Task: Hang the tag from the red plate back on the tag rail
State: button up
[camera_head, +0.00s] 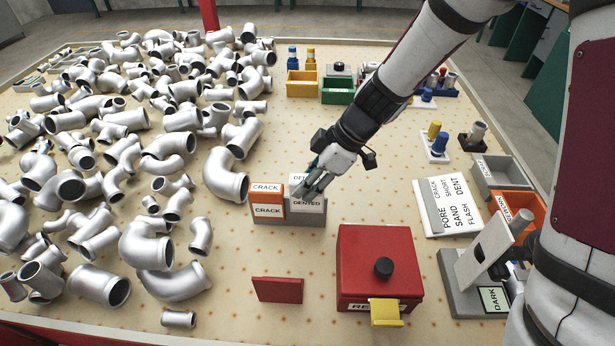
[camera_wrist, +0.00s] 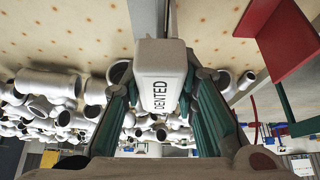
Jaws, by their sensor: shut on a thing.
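In the wrist view the white block (camera_wrist: 160,75) is between my fingers. I cannot tell whether it is still seated in the holder. A small red plate (camera_head: 277,290) lies on the table in front of the holder, with no tag visible on it. A white board (camera_head: 449,207) lettered CRACK, SHORT, PORE, SAND, DENT and FLASH lies at the right. I cannot tell which thing is the tag rail.
A red box (camera_head: 378,254) with a black knob and a yellow piece (camera_head: 386,312) stands front right. Many silver pipe fittings (camera_head: 168,148) cover the left. A grey stand (camera_head: 470,285) is at right.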

jog(key=shift+f+b, duration=1.3)
jog(key=shift+f, duration=0.05)
jog(key=shift+f+b, duration=0.2)
jog(key=shift+b, duration=0.1)
jog(key=o, duration=1.1)
jog(key=v, duration=1.2)
